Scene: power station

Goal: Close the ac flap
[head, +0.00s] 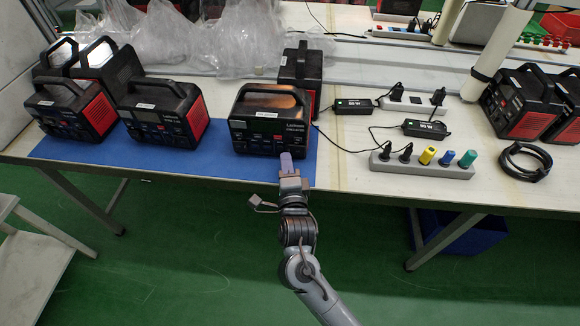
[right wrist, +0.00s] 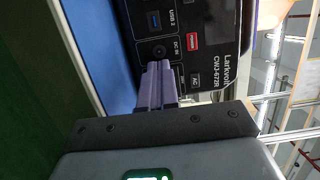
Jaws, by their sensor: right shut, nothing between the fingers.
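In the right wrist view the fingers (right wrist: 158,70) lie over the panel beside the AC label (right wrist: 195,80). The ac flap is not clearly visible, and I cannot tell whether the fingers touch the panel. My left gripper is not in view.
Several similar power stations (head: 166,115) stand to the left, and another black unit (head: 302,66) is close behind. A power strip (head: 423,167) with colored plugs, adapters and cables lies to the right. Plastic bags (head: 220,40) lie behind. The floor in front is mostly clear.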

